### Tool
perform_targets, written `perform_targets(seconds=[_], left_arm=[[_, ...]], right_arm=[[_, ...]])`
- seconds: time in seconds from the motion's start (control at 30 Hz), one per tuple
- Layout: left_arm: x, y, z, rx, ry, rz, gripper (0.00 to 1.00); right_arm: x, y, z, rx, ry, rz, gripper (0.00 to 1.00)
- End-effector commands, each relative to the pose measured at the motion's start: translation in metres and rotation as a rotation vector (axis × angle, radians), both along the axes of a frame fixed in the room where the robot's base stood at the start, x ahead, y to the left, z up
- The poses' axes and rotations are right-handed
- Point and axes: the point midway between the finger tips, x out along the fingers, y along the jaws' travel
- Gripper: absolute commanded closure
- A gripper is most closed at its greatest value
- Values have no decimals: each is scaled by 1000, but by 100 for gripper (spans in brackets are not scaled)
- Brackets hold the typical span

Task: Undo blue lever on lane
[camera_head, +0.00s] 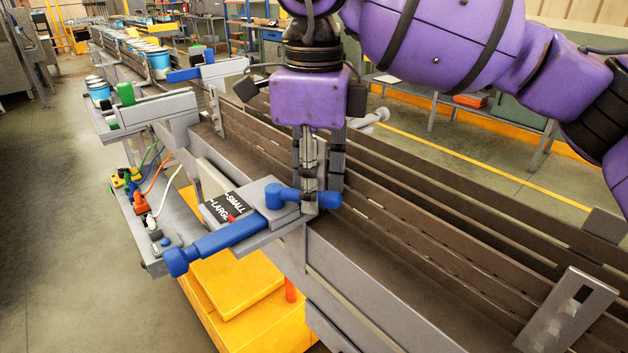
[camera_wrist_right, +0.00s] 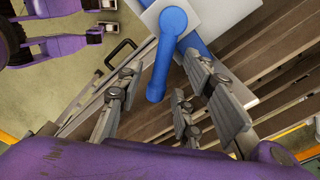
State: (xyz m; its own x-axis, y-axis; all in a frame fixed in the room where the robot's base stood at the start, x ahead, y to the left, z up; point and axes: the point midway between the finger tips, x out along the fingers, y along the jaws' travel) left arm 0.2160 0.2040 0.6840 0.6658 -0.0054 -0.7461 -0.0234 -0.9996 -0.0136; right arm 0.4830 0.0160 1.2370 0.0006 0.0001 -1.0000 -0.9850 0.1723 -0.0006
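The blue lever (camera_head: 300,196) sits on a grey bracket on the lane's left edge in the head view. Its short arm points right, toward the lane. It also shows in the right wrist view (camera_wrist_right: 160,65), with its rounded end toward my fingers. My right gripper (camera_head: 320,185) points down at the lever's right end. Its fingers are apart on both sides of the lever in the right wrist view (camera_wrist_right: 162,108), and I see no clear grip. In the head view the fingers partly cover the lever's end. My left gripper is not in view.
A long blue handle (camera_head: 225,239) extends from the bracket to the front left, beside a SMALL/LARGE label (camera_head: 230,208). The lane's grey side walls (camera_head: 350,265) and brown rails (camera_head: 440,215) run alongside. Blue-banded cans (camera_head: 158,62) stand farther up the line. A yellow box (camera_head: 235,290) is below.

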Motion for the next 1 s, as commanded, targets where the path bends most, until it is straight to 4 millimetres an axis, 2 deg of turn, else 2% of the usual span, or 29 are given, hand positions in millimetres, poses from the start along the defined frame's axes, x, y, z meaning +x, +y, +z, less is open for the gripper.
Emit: perform_targets(seconds=[0.17, 0.4, 0.6, 0.77, 1.0], left_arm=[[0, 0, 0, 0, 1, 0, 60], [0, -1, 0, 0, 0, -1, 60], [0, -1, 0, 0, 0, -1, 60], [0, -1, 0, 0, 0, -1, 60], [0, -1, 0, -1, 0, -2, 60]], right_arm=[[0, 0, 16, 1, -2, -1, 66], [0, 1, 68, 2, -4, 0, 66], [0, 0, 103, 0, -3, -1, 66], [0, 0, 118, 1, -2, 0, 66], [0, 0, 120, 0, 0, 0, 66]])
